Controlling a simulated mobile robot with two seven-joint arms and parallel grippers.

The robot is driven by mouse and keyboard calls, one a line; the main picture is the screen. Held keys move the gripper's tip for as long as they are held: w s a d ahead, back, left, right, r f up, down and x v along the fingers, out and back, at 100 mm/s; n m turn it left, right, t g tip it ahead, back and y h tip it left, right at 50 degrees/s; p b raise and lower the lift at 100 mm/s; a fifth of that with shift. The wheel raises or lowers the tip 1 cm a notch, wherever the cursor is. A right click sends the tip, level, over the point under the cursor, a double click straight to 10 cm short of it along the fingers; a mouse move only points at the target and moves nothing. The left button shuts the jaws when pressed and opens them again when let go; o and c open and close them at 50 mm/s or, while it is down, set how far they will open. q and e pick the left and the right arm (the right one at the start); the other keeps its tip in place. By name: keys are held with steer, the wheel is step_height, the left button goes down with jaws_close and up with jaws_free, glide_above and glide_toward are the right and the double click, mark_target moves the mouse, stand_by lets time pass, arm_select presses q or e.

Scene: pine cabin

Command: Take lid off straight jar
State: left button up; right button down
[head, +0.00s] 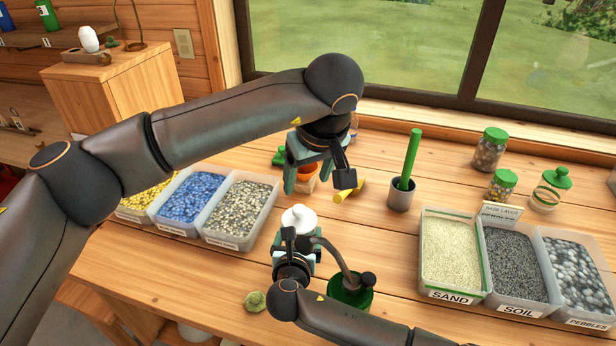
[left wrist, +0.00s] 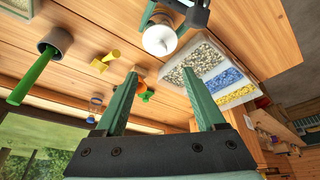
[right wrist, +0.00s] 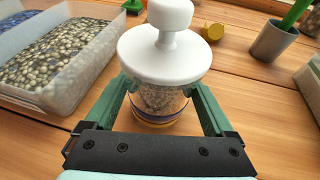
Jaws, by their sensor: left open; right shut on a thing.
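The straight jar (right wrist: 158,100) is clear glass with pebble-like contents and stands upright in the right wrist view. Its white knobbed lid (right wrist: 165,58) sits on top; the lid also shows in the head view (head: 299,218) and the left wrist view (left wrist: 159,40). My right gripper (right wrist: 162,100) is shut on the jar body below the lid, one finger on each side. My left gripper (head: 312,174) is open and empty, above and behind the jar. In the left wrist view its fingertips (left wrist: 160,80) are apart from the lid. The jar's base is partly hidden.
Bins of yellow, blue and pebbly gravel (head: 240,208) stand left of the jar. Sand (head: 451,254), soil and pebble bins stand right. A grey cup with a green tool (head: 401,194), a yellow object (head: 348,191) and a green container (head: 350,292) are nearby.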

mark_target(299, 209)
arm_select(q)
steer(key=shift+m, duration=0.6)
steer(key=x, duration=1.2)
steer(key=shift+s+f, duration=0.1)
jaws_close()
steer(key=shift+r, duration=0.2)
stand_by(0.5)
steer(key=shift+r, duration=0.95)
